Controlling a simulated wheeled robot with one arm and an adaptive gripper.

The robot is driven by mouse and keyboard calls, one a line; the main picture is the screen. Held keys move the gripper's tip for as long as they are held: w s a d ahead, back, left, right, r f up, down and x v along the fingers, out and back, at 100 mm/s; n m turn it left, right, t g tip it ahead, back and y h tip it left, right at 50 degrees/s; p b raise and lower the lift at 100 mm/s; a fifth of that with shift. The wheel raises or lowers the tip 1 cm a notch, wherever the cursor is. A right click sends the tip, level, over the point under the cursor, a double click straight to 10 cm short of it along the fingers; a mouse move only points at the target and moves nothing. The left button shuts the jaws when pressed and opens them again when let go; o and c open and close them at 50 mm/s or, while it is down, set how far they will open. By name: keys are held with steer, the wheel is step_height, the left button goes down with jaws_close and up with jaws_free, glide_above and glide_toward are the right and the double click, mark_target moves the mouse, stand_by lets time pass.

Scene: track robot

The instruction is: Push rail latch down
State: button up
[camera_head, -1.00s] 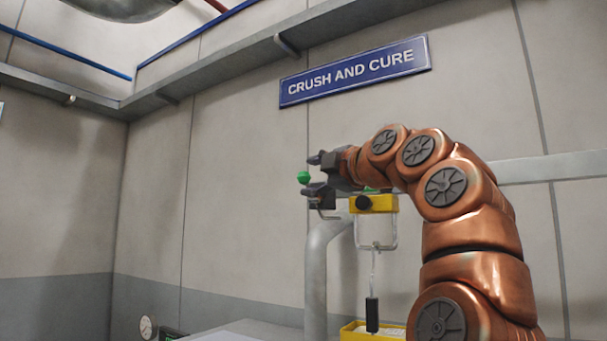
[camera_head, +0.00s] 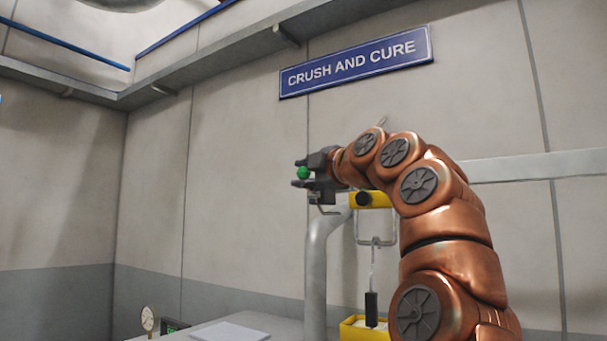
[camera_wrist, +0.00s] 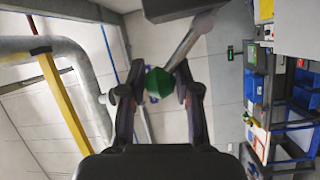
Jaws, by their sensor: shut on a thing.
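A green faceted knob (camera_head: 303,173) sits between the fingertips of my gripper (camera_head: 301,174) at the left end of my arm. In the wrist view the green knob (camera_wrist: 158,84) lies between the dark fingers of my gripper (camera_wrist: 160,76), which are shut on it. A pale lever (camera_wrist: 190,42) runs from behind the knob to the upper right, partly hidden by a dark block. I take this lever and knob as the rail latch. Below the gripper, a yellow block (camera_head: 372,199) with a black knob is by the bent grey pipe (camera_head: 318,260), partly hidden by my arm.
A wire hanger with a black-handled hook (camera_head: 371,308) hangs below the yellow block, above a yellow bin (camera_head: 355,328). A gauge (camera_head: 148,318) and a flat pale sheet (camera_head: 230,332) are low left. A "CRUSH AND CURE" sign (camera_head: 355,62) is on the wall.

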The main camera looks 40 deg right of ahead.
jaws_close()
